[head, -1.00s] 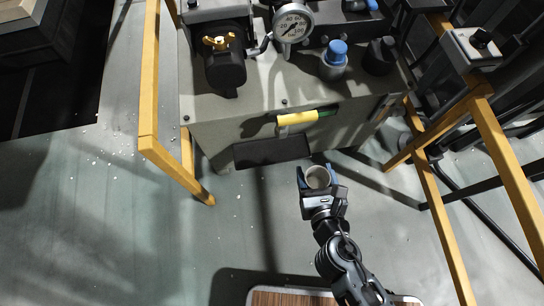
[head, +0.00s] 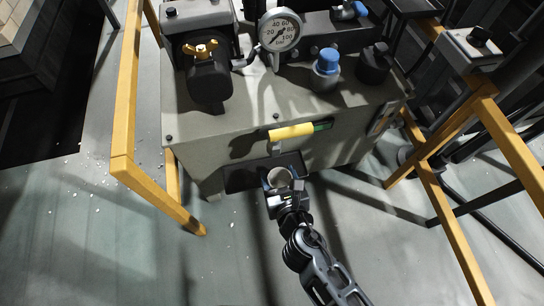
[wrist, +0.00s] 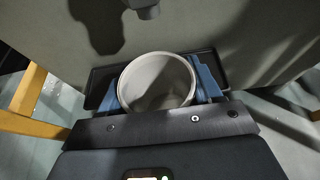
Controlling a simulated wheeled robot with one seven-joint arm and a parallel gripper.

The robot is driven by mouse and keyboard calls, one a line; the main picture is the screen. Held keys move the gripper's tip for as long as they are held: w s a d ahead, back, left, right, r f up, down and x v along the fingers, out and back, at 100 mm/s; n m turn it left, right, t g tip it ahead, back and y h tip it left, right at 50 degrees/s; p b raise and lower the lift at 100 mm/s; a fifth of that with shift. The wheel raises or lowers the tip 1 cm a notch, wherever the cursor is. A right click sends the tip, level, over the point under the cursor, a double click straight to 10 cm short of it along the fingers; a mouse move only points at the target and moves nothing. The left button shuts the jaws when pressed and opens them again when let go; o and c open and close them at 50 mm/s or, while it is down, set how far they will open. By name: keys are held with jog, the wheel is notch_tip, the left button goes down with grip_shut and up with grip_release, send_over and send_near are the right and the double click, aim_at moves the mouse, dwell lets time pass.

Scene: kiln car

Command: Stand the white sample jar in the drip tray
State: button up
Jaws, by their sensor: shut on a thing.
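The white sample jar (head: 280,178) is held upright between the fingers of my gripper (head: 281,182), its open mouth facing up. In the wrist view the jar (wrist: 156,82) sits between two blue fingers, one on each side. The drip tray (head: 238,178) is a dark shallow tray against the lower front of the grey cabinet. In the wrist view its dark edge (wrist: 101,88) shows on both sides of the jar. The jar overlaps the tray in both views. The jar's base is hidden, so I cannot tell whether it touches the tray.
A tap with a yellow handle (head: 291,131) juts from the grey cabinet (head: 225,140) above the tray; its grey spout (wrist: 147,9) shows beyond the jar. Yellow rails stand left (head: 124,130) and right (head: 455,225). The floor in front is clear.

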aim_at(277, 172)
jog(key=w, duration=0.1)
jog(key=w+a, duration=0.1)
jog(key=w, duration=0.1)
jog(key=shift+w, duration=0.3)
jog(key=w, duration=0.1)
jog(key=w+a, duration=0.1)
jog(key=w, duration=0.1)
jog(key=shift+b, duration=0.35)
jog(key=shift+d+f+b, duration=0.1)
jog(key=shift+f+b, duration=0.45)
jog(key=shift+f, duration=0.25)
jog(key=shift+f, duration=0.15)
jog(key=o, duration=1.1)
jog(key=shift+s, duration=0.1)
